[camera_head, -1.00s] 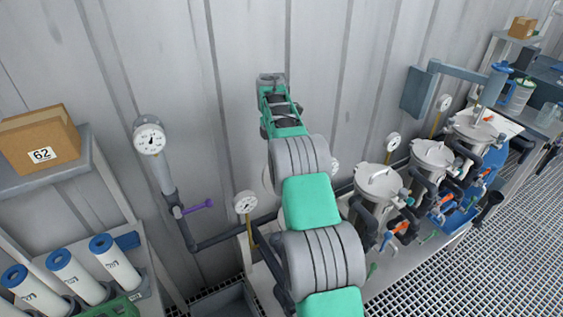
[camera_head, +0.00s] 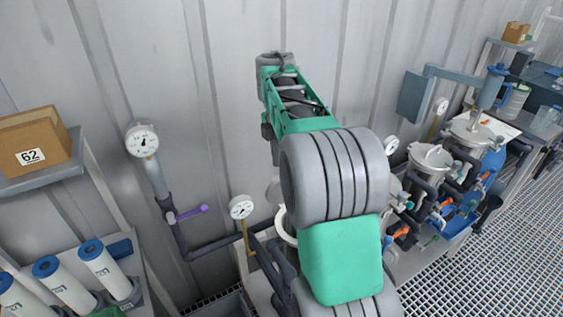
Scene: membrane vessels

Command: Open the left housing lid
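My arm (camera_head: 340,255) rises through the middle of the view and bends away at the top. My gripper and its fingers do not show; I cannot tell what they touch. The left housing is mostly hidden behind my arm. A pale curved rim (camera_head: 283,229) and a pale disc edge (camera_head: 274,189) peek out just left of the arm. They may be its rim and lid, but I cannot tell how the lid stands. Two grey metal housings with closed round lids, one nearer (camera_head: 432,157) and one farther (camera_head: 474,129), stand to the right.
A pressure gauge (camera_head: 241,207) and dark pipes stand left of my arm. A purple-handled valve (camera_head: 190,212) sticks out from the wall pipe. Open grating floor (camera_head: 480,265) lies at right.

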